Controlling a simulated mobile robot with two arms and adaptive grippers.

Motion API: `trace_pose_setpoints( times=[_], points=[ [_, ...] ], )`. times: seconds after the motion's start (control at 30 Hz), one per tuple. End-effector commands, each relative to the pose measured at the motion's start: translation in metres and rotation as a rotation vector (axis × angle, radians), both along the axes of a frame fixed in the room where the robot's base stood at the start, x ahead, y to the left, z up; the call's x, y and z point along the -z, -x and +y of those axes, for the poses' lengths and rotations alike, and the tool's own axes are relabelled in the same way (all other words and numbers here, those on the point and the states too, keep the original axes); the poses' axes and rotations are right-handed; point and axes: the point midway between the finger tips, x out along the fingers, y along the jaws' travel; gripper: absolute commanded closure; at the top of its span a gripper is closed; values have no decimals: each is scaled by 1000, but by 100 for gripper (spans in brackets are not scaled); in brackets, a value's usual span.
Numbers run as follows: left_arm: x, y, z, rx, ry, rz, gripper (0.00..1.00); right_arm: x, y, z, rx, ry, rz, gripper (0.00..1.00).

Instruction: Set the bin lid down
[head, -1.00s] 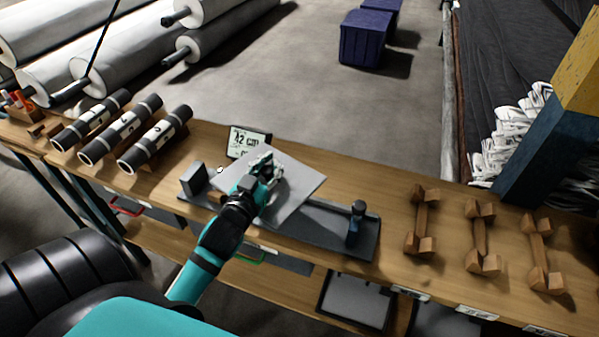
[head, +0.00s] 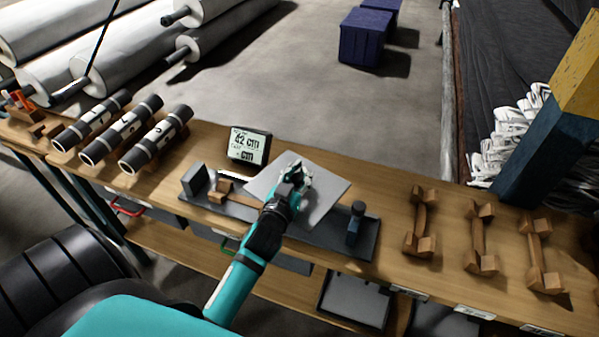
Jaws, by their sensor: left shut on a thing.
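The bin lid (head: 322,190) is a flat light grey square plate in the head view, above the dark measuring tray (head: 313,233) on the wooden bench. My left gripper (head: 294,178) is shut on the lid at its upper face, left of the lid's middle. The lid covers part of the tray and the bench behind it. I cannot tell whether it touches anything below. My right gripper is not in view.
A display reading 42 cm (head: 249,146) stands behind the tray. Three dark-ended rolls (head: 128,137) lie at the left. Wooden cradles (head: 478,238) stand at the right. Purple bins (head: 362,38) stand on the floor beyond.

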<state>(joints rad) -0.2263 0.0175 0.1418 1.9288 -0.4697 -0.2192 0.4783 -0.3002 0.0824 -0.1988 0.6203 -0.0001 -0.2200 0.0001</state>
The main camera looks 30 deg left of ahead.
Motion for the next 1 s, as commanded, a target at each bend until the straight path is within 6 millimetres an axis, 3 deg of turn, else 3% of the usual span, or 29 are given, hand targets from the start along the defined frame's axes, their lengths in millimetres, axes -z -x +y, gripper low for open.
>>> trace_pose_setpoints(
  times=[0.47,0.5,0.73,1.0],
  points=[
    [11,0,0,0,0,-2,100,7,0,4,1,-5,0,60],
    [11,0,0,0,0,-1,91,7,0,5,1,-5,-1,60],
    [11,0,0,0,0,-1,61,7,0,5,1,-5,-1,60],
    [11,0,0,0,0,-1,59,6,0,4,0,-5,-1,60]
  ],
)
